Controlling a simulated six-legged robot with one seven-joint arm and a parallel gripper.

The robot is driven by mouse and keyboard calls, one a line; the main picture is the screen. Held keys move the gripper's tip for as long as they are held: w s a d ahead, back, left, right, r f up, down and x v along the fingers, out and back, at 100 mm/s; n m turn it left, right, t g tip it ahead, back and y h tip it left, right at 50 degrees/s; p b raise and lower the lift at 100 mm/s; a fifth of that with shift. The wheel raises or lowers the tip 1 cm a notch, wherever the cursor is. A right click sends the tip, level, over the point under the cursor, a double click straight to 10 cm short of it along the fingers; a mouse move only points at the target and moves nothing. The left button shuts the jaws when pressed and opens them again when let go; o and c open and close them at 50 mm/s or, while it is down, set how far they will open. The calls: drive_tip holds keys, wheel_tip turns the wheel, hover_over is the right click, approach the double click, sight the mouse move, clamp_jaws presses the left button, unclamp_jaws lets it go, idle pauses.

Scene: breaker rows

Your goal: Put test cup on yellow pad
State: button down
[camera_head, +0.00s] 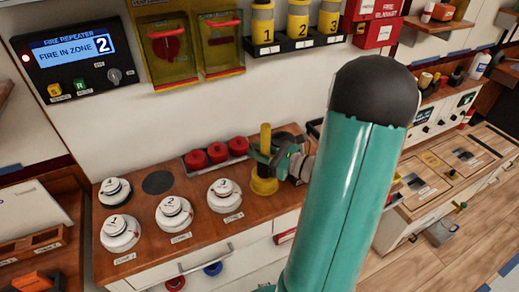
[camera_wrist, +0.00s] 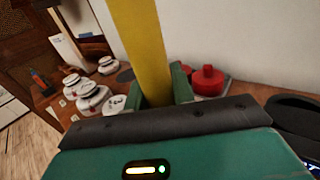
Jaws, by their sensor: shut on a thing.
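The test cup (camera_head: 264,186) is yellow, with a wide round base and an upright yellow post. It is at the right part of the wooden bench top, and its post also shows large in the wrist view (camera_wrist: 142,45). My gripper (camera_head: 266,154) is shut around the post, above the wide base. In the wrist view its green fingers (camera_wrist: 165,86) stand on both sides of the post. I cannot tell whether the base touches the bench. I cannot make out a separate yellow pad with certainty; the cup's base may cover it.
White detectors (camera_head: 172,212) with number labels stand left of the cup, near a dark round spot (camera_head: 158,182). Red round caps (camera_head: 217,153) sit in a tray behind. Numbered yellow canisters (camera_head: 298,20) hang on the wall rack. My green arm hides the bench's right end.

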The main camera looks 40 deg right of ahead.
drive_tip(key=shift+a+r, duration=0.1)
drive_tip(key=shift+a, duration=0.05)
drive_tip(key=shift+s, duration=0.1)
drive_tip(key=c, duration=1.2)
unclamp_jaws()
